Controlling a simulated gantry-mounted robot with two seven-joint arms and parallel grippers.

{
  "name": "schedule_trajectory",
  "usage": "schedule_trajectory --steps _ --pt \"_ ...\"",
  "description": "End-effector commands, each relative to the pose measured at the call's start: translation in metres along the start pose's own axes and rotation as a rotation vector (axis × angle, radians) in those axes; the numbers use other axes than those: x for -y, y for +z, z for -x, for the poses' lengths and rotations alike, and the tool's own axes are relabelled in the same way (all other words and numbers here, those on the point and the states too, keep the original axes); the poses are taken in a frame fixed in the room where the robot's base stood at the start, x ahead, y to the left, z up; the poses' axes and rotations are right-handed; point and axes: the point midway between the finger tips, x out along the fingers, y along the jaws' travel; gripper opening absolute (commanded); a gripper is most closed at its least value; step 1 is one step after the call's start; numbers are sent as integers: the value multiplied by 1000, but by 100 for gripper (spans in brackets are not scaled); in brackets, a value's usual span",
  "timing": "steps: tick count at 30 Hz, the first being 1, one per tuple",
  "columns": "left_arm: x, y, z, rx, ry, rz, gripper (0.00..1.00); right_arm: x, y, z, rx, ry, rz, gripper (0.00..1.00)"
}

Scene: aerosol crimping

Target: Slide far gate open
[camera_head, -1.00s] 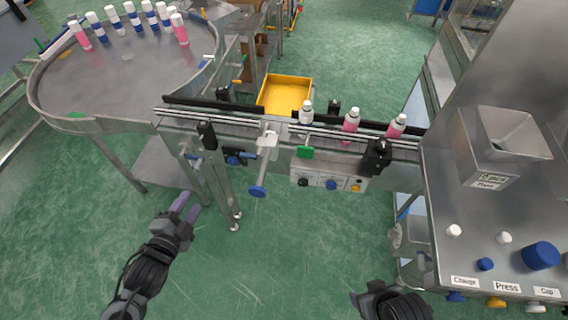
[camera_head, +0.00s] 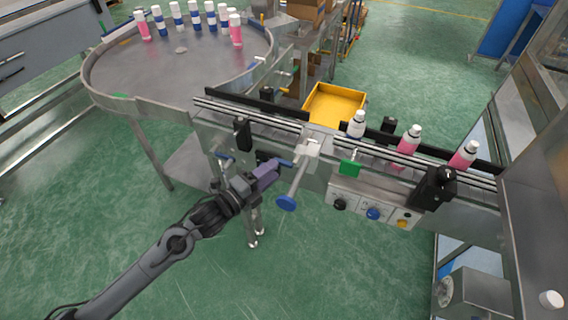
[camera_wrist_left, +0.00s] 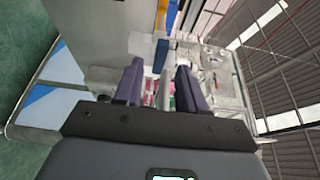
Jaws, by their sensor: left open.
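A gate slide with a white bracket (camera_head: 310,150), a grey rod and a round blue knob (camera_head: 288,202) sits on the near side of the conveyor (camera_head: 270,125). A smaller blue handle (camera_head: 285,163) sticks out just left of it. I cannot tell which one is the far gate. My left gripper (camera_head: 272,170) has purple fingers and is at the small blue handle, left of the rod. In the left wrist view its fingers (camera_wrist_left: 158,80) are apart, with a grey rod (camera_wrist_left: 166,88) showing between them and a blue part (camera_wrist_left: 161,55) beyond. Contact is unclear. My right gripper is out of view.
A round steel table (camera_head: 180,75) with several capped bottles stands at the back left. Bottles (camera_head: 409,140) stand on the conveyor. A yellow bin (camera_head: 335,104) is behind. The near floor is clear.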

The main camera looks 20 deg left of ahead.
Motion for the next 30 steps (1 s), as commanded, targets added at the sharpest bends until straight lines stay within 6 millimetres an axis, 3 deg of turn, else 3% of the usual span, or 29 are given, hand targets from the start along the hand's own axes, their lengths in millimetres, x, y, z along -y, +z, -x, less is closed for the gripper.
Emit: schedule_trajectory --steps 3,10,23,25,30 --pt "0 0 -20 2 -3 2 40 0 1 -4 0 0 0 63" --pt "0 0 -46 1 0 2 40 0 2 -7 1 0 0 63" --pt "0 0 -54 1 1 1 40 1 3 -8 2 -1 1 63" --pt "0 0 -54 1 1 1 34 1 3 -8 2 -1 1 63" --pt "0 0 -54 1 1 1 8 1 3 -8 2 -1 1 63"
